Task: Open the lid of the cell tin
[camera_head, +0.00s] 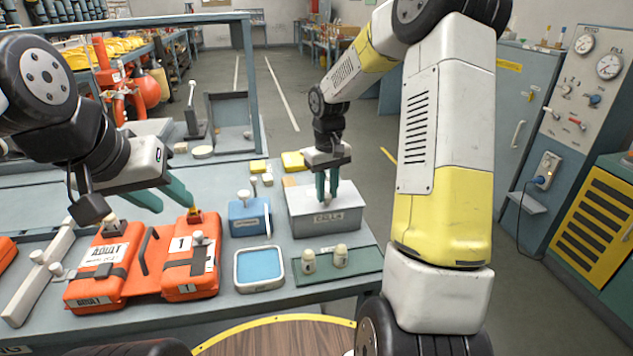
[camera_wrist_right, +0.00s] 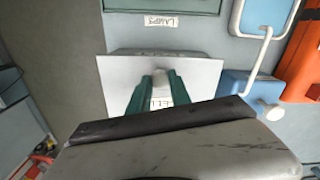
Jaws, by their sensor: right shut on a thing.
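The cell tin (camera_head: 322,222) is a grey box with a label on its front, standing on the bench right of centre. Its lid (camera_wrist_right: 118,85) shows as a pale plate in the right wrist view and appears to lie on the tin; I see no clear gap. My right gripper (camera_head: 327,194) points down over the tin, its green fingers shut on the lid's small knob (camera_wrist_right: 160,80). The fingers largely hide the knob in the head view. My left gripper (camera_head: 166,195) is open and empty above the orange cases, left of the tin.
Orange cases (camera_head: 190,262) lie on the left. A blue box (camera_head: 250,218) stands just left of the tin. A blue-lined tray (camera_head: 259,269) and a green tray (camera_head: 350,268) with two pale knobbed pieces are in front. Yellow blocks (camera_head: 293,161) lie behind.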

